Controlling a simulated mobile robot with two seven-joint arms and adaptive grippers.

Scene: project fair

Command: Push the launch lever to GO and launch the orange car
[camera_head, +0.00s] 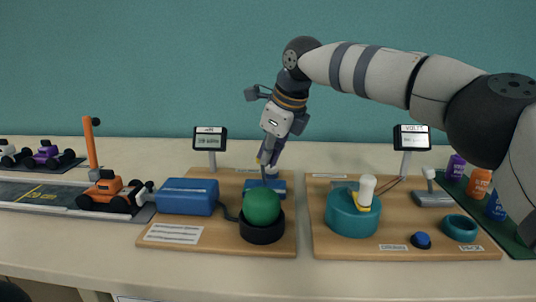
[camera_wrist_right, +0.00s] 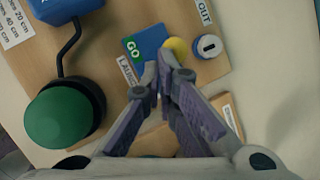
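The orange car (camera_head: 113,190) with black wheels stands on the grey track at the left. The launch lever's blue base (camera_head: 278,187) sits at the back of the left wooden board. In the right wrist view, the blue plate (camera_wrist_right: 147,42) reads GO, with a yellow knob (camera_wrist_right: 178,48) at its edge. My right gripper (camera_head: 266,160) points down over the lever base. In the wrist view its fingertips (camera_wrist_right: 165,66) are together just beside the yellow knob; whether they touch it is unclear. The fingers hide part of the lever. My left gripper is not in view.
A green dome (camera_head: 262,206) and blue box (camera_head: 187,196) stand on the same board. A white knob (camera_wrist_right: 208,46) lies beside the yellow one. The right board (camera_head: 400,238) carries a teal drum (camera_head: 352,214). A small display (camera_head: 210,138) stands behind.

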